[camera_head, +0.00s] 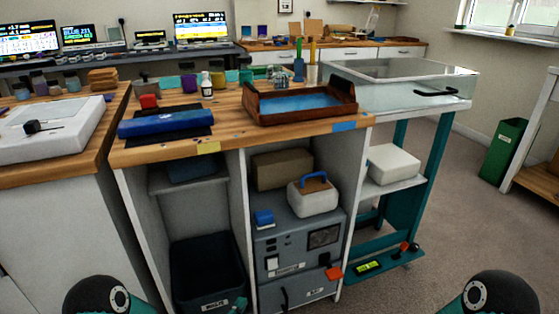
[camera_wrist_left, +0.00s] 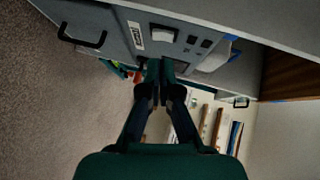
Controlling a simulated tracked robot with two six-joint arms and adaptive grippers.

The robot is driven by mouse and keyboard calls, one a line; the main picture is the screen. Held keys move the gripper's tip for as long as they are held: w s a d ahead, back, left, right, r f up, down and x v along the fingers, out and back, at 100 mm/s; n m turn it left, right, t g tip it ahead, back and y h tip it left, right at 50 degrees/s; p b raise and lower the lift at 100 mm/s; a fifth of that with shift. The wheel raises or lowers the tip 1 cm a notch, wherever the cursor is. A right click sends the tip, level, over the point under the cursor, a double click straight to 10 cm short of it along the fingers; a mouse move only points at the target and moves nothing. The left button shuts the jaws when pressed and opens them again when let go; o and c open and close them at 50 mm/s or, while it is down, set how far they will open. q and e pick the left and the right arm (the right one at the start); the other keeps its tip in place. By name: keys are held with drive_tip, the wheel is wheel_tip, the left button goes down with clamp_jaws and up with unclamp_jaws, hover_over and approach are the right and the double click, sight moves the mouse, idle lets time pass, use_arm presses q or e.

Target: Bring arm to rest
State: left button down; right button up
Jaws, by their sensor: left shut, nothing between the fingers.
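My left gripper (camera_wrist_left: 160,72) is shut and empty in the left wrist view, its two dark fingers together in front of a grey machine front (camera_wrist_left: 150,35). In the head view only a small teal part of the left gripper (camera_head: 239,304) shows at the bottom edge, in front of the waste bin and the grey machine. Rounded dark and teal parts of my arms show at the bottom left and bottom right. My right gripper is not in view.
A wooden-topped bench (camera_head: 225,125) stands ahead, with a brown tray (camera_head: 300,115) holding blue, and a blue roll (camera_head: 166,122). Below are a dark bin (camera_head: 208,270) and the grey machine (camera_head: 290,235).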

use_arm(q)
drive_tip(key=s+f+n+g, duration=0.45)
drive_tip(key=s+n, duration=0.25)
drive_tip(key=s, duration=0.2)
drive_tip(key=s+a+f+n+g+y, duration=0.1)
drive_tip(key=s+f+n+g, duration=0.2)
drive_tip(key=s+n+g, duration=0.35)
drive_tip(key=s+f+n+g, duration=0.35)
drive_tip(key=s+n, duration=0.45)
drive_tip(key=s, duration=0.3)
wheel_tip(320, 180, up, 34)
drive_tip(key=p, duration=3.5)
drive_tip(key=shift+w+r+n, duration=0.15)
drive_tip(key=shift+r+n, duration=0.1)
drive_tip(key=shift+n, duration=0.1)
